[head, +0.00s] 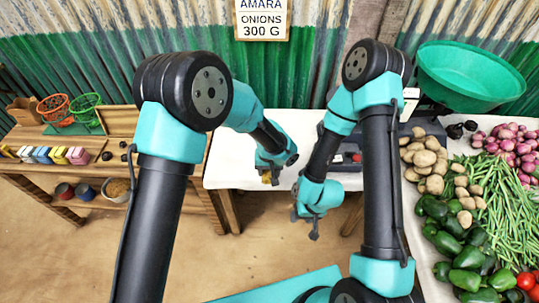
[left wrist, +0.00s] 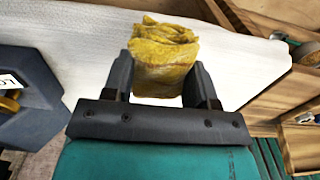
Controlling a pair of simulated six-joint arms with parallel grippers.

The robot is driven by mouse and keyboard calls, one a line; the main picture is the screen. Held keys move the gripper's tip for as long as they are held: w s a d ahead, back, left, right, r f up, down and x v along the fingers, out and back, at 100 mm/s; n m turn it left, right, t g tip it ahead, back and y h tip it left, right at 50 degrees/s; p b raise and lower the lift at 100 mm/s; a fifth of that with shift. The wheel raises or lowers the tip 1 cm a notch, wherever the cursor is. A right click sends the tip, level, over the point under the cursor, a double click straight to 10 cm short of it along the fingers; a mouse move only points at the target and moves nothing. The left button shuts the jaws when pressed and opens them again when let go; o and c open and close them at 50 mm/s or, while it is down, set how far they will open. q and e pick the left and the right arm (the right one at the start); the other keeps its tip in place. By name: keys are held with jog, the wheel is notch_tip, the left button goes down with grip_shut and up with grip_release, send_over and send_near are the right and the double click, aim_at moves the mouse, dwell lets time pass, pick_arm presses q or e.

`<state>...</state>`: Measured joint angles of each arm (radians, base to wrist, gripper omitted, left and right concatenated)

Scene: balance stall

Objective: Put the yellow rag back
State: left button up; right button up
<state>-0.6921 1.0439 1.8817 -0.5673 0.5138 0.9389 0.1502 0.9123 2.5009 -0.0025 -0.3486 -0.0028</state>
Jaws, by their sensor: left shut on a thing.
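The yellow rag (left wrist: 165,45) is a folded, crumpled bundle with darker stains. My left gripper (left wrist: 163,84) is shut on it, one finger on each side. In the head view the rag (head: 266,177) shows as a small yellow patch at the tip of my left gripper (head: 269,171), over the front part of the white-covered table (head: 228,172). Most of the rag is hidden there by the gripper. I cannot tell in the head view whether it touches the cloth. My right gripper (head: 306,222) hangs at the table's front edge, with no thing visible in it; its jaw opening is unclear.
A dark scale (head: 352,158) with a green pan (head: 470,72) stands right of the left gripper. Potatoes (head: 424,158), green beans (head: 495,200), peppers (head: 465,262) and onions (head: 510,145) fill the right. A wooden bench (head: 85,150) with baskets and coloured blocks stands left.

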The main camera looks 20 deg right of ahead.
pick_arm(q)
jog(key=w+d, duration=0.1)
jog(key=w, duration=0.2)
jog(key=w+d, duration=0.1)
jog(key=w, duration=0.2)
jog(key=w+f, duration=0.1)
jog(key=w, duration=0.3)
jog(key=shift+d, duration=0.4)
jog(key=shift+w, duration=0.2)
jog(key=shift+w+d+f, duration=0.1)
jog(key=shift+f, duration=1.7)
jog(key=o, duration=0.9)
jog(key=shift+f, duration=0.1)
notch_tip(320, 180, up, 12)
